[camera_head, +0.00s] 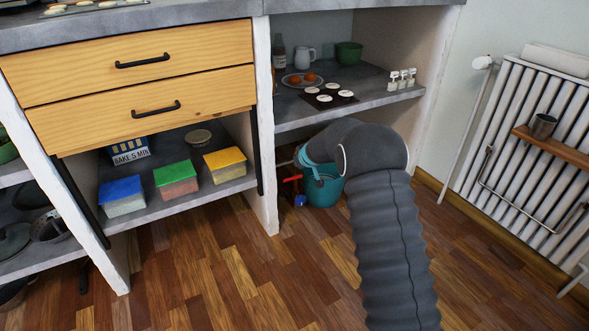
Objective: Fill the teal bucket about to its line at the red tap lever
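The teal bucket (324,191) stands on the wood floor under the right-hand counter bay, partly hidden by my arm. A red tap lever (292,179) shows just left of the bucket, with a small blue part (299,201) below it. My arm, in a grey ribbed sleeve, reaches up from the bottom and bends over to the left above the bucket.
A masonry post (262,130) stands close left of the tap. A shelf (300,114) with a plate, pots and a dark tray is above. Blue-, green- and yellow-lidded boxes sit on the left shelf. A radiator (530,140) is at right. The floor in front is clear.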

